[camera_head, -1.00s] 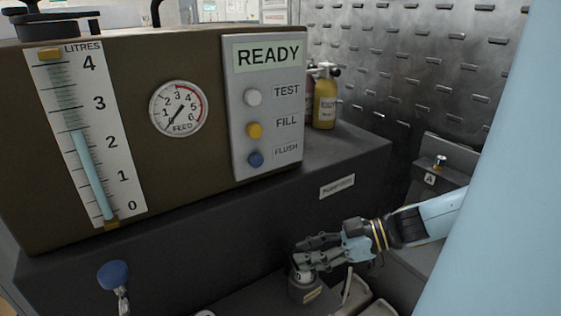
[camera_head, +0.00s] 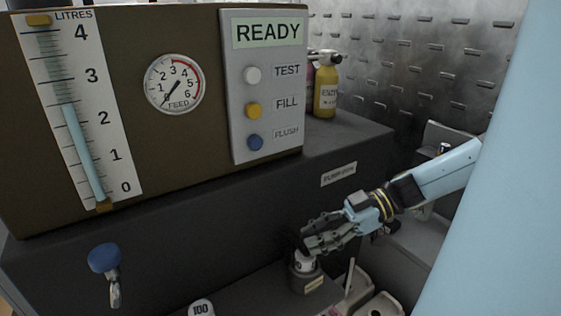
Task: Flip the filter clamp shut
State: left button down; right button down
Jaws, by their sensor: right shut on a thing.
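No part I can clearly name as the filter clamp shows in the head view. My right gripper (camera_head: 305,245) is at the lower middle, in front of the dark cabinet. It is shut on the dark top of a small white-banded cylinder (camera_head: 305,265). That cylinder is upright in or just above a dark labelled holder (camera_head: 306,285); I cannot tell whether it is lifted. The fingers partly hide its top. A blue-knobbed metal fitting (camera_head: 104,259) sticks out at the lower left, away from the gripper. My left gripper is out of the picture.
The brown washer unit (camera_head: 190,150) carries a gauge (camera_head: 174,84) and a READY panel (camera_head: 268,85). A yellow bottle (camera_head: 326,88) stands behind it. Pale trays (camera_head: 380,305) lie right of the holder. A white tag reading 100 (camera_head: 201,308) shows at the bottom edge.

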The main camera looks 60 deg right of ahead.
jog(key=c, duration=1.1)
grip_release()
jog(key=v, duration=1.2)
